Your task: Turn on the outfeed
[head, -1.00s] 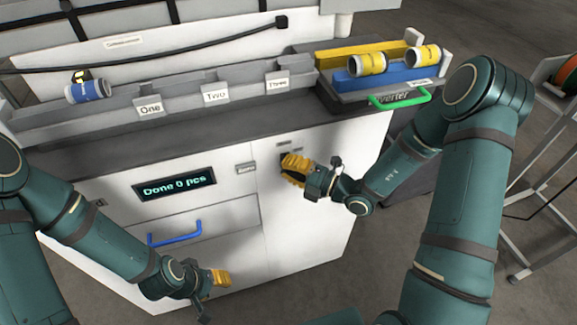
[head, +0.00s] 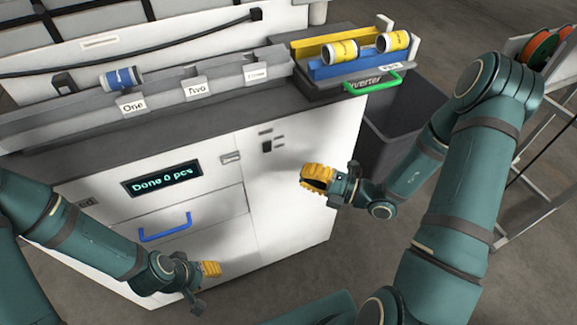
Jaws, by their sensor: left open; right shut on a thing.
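A small black rocker switch (head: 267,146) sits on the white cabinet front (head: 285,200), below the counter's right part. Small labels near it are too small to read. My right gripper (head: 316,178), with yellow fingers, is to the right of and below the switch, apart from it. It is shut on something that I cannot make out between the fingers. My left gripper (head: 211,269) is low in front of the cabinet, below the drawer. It is open, with nothing seen in it. A dark display (head: 161,179) reads "Done 0 pcs".
A blue drawer handle (head: 165,228) is under the display. A blue-banded roll (head: 121,78) lies on the rail by label One (head: 132,107). Two yellow-banded rolls lie on the tray with a green handle (head: 373,83). A dark bin (head: 400,125) stands right of the cabinet.

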